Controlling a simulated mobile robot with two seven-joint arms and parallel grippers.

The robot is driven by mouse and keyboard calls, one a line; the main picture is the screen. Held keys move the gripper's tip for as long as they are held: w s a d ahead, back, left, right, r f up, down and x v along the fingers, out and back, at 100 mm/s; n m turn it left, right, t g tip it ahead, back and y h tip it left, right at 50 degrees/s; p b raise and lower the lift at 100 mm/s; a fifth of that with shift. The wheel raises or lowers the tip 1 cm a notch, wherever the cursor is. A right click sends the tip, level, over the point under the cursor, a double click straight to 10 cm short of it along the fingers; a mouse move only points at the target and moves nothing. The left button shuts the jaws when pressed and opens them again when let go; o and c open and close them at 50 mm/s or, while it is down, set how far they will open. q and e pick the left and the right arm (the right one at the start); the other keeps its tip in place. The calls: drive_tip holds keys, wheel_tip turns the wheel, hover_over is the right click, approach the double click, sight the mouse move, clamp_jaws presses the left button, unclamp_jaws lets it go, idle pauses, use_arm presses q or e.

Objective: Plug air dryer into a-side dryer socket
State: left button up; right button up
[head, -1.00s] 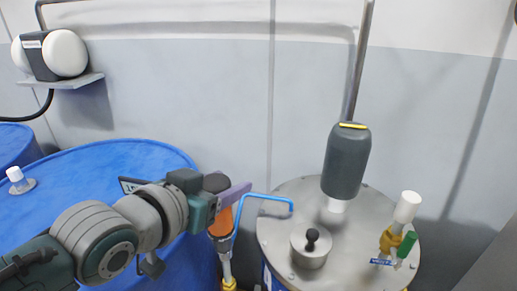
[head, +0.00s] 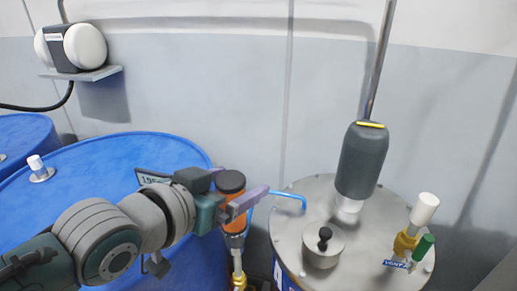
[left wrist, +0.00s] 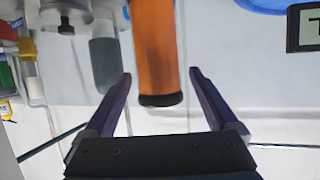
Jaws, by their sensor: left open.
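An orange cylinder with a black cap, which looks like the air dryer (head: 234,215), stands upright on a fitting between the blue drum and the steel-topped vessel. My left gripper (head: 238,190) is open beside its upper end. In the left wrist view the orange cylinder (left wrist: 157,50) lies between the two spread fingers of the left gripper (left wrist: 160,78); I see no grip on it. A small white fitting (head: 39,169) stands on the blue drum (head: 110,160). I cannot tell which fitting is the a-side dryer socket. My right gripper is not in view.
The steel lid (head: 290,235) carries a dark grey motor (head: 362,160), a knobbed cap (head: 323,247) and a brass valve (head: 406,243) with a white top. A blue bent rod (head: 288,195) is close right of the gripper. A wall shelf (head: 85,74) holds a white-ended device.

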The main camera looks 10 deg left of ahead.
use_arm(q)
drive_tip(key=v, duration=0.8)
drive_tip(key=shift+s+r, duration=0.1)
drive_tip(key=shift+s, duration=0.05)
drive_tip(key=shift+s, duration=0.15)
drive_tip(key=s+a+f+n+g+y, duration=0.15)
drive_tip(key=s+g, duration=0.35)
drive_tip(key=s, duration=0.5)
drive_tip(key=s+a+f+g+y, duration=0.15)
drive_tip(key=s+g, duration=0.35)
drive_tip(key=s, duration=0.5)
wheel_tip(320, 180, up, 26)
drive_tip(key=p, duration=2.6)
drive_tip(key=shift+w+a+t+y, duration=0.2)
drive_tip(key=shift+w+t+y, duration=0.1)
drive_tip(key=shift+w+y, duration=0.1)
drive_tip(key=shift+r, duration=0.1)
